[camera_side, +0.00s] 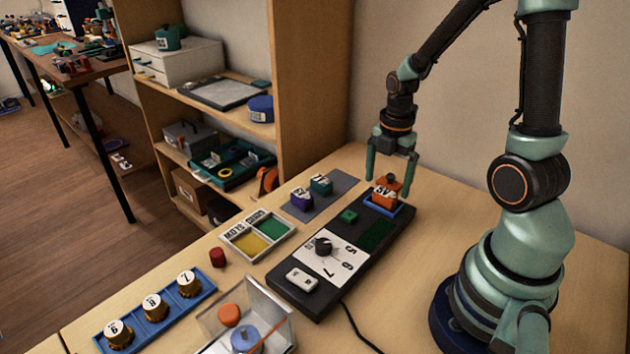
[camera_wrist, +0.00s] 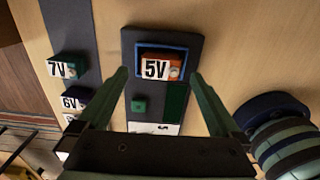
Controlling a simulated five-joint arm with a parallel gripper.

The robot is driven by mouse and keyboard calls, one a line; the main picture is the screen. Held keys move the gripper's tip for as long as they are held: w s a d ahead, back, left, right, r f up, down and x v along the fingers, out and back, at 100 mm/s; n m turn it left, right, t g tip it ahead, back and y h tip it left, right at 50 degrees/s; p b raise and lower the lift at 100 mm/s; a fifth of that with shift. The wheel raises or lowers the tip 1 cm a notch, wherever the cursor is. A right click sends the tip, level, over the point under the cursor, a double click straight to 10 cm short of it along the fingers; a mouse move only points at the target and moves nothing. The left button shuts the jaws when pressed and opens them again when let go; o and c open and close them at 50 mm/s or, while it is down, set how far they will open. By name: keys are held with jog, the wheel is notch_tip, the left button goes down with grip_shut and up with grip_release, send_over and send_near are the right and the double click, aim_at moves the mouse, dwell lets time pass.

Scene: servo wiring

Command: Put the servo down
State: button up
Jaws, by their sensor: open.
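The orange servo (camera_side: 384,196) sits in the blue-rimmed bay (camera_side: 399,211) at the far end of the black tester (camera_side: 318,288). In the wrist view the servo (camera_wrist: 161,67) shows a 5V label and lies inside the blue frame (camera_wrist: 178,47). My gripper (camera_side: 393,180) is just above the servo, its two green fingers spread. In the wrist view my gripper (camera_wrist: 160,80) has its fingers apart, on either side of the servo with visible gaps.
Two more servos, teal (camera_side: 321,185) and purple (camera_side: 302,198), stand on a grey mat (camera_side: 338,186). A tray with yellow and green compartments (camera_side: 258,236), a red cylinder (camera_side: 217,257), a blue rack of labelled knobs (camera_side: 155,310) and a clear box (camera_side: 245,320) stand nearby.

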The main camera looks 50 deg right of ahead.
aim_at(385, 193)
notch_tip(385, 193, up, 8)
jog(key=a+r+m+t, duration=0.5)
jog(key=a+r+m, duration=0.4)
jog(key=a+m, duration=0.5)
jog(key=m, duration=0.4)
jog(key=shift+r+t, duration=0.15)
jog(key=shift+t, duration=0.15)
